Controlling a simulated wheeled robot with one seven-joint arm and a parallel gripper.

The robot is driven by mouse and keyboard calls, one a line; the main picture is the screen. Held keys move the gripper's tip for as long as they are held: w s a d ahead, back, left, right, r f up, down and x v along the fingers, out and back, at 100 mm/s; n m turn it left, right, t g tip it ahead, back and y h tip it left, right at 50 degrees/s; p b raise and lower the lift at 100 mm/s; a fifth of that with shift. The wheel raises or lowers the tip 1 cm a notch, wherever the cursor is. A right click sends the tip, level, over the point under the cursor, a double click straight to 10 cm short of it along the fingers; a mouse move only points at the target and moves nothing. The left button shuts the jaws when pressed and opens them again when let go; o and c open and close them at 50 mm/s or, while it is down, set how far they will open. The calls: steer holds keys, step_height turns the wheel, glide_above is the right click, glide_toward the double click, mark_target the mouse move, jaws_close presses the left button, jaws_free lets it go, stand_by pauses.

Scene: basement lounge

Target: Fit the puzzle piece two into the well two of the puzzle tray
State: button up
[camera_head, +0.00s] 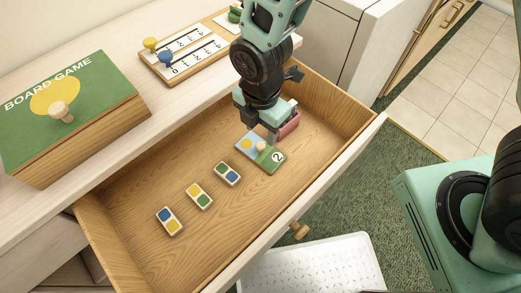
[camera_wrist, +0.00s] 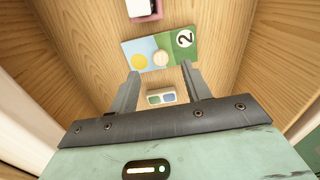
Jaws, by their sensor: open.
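Puzzle piece two (camera_head: 271,160) lies flat in the open drawer. It is a rectangular card, light blue with a yellow disc on one side and green with a white circled 2 on the other, with a pale round knob in the middle. It also shows in the wrist view (camera_wrist: 183,53). My gripper (camera_head: 270,136) is open and empty, pointing down over the piece's far side. In the wrist view my gripper's fingertips (camera_wrist: 161,70) are apart, near the piece's lower edge, with the knob just beyond them. I cannot make out the puzzle tray with certainty.
Several domino-like tiles (camera_head: 199,195) lie in the drawer (camera_head: 130,240). A pink-edged object (camera_head: 290,125) is close beside my gripper. On the countertop are a green board game box (camera_head: 95,75) and a wooden board (camera_head: 205,62) with white marked strips and yellow and blue pegs.

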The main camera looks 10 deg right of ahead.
mark_target(261, 145)
steer(key=shift+s+a+f, duration=0.1)
steer(key=shift+f, duration=2.6)
jaws_close()
